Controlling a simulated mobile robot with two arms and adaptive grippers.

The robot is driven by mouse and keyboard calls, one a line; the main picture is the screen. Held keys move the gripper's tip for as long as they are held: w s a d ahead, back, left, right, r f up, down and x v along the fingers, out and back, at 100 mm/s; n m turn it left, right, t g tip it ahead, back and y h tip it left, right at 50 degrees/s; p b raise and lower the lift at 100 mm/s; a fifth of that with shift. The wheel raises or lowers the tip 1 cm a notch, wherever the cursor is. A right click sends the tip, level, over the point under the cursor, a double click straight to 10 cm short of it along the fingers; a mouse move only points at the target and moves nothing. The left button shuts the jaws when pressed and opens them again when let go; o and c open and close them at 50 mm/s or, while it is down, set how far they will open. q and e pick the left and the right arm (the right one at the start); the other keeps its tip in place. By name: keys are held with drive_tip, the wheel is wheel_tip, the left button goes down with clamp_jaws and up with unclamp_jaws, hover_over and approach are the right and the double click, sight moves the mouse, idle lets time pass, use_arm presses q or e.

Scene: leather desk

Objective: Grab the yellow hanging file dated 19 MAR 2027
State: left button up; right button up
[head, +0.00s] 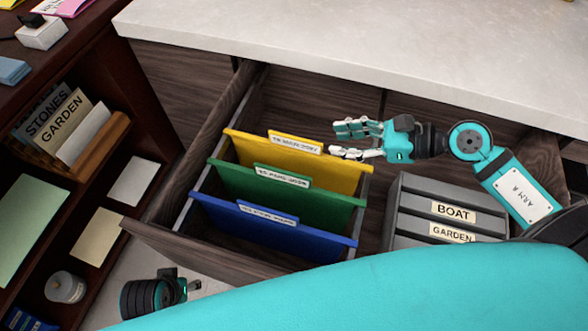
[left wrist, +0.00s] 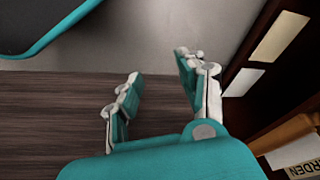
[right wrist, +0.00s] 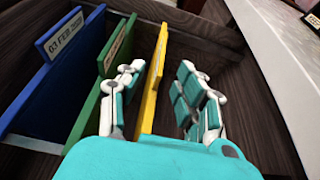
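The yellow hanging file (head: 300,160) stands at the back of three files in the open drawer; its white tab's lettering is too small to read surely. The green file (head: 285,188) and blue file (head: 270,228) stand in front of it. My right gripper (head: 353,141) is open by the yellow file's right end. In the right wrist view, the yellow file (right wrist: 153,85) shows between the two spread fingers (right wrist: 163,70); I see no grip on it. My left gripper (left wrist: 158,68) is open and empty, low by the drawer's front left corner.
The drawer's side wall (head: 205,145) rises left of the files. A grey box (head: 395,215) with BOAT and GARDEN labels sits right of them. The pale desk top (head: 350,40) overhangs behind. A dark shelf (head: 120,165) stands at left.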

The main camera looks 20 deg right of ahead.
sight(302, 139)
drive_tip(key=x, duration=0.6)
drive_tip(key=shift+w, duration=0.1)
drive_tip(key=x, duration=0.5)
drive_tip(key=shift+w+d, duration=0.1)
drive_tip(key=shift+w, duration=0.1)
clamp_jaws()
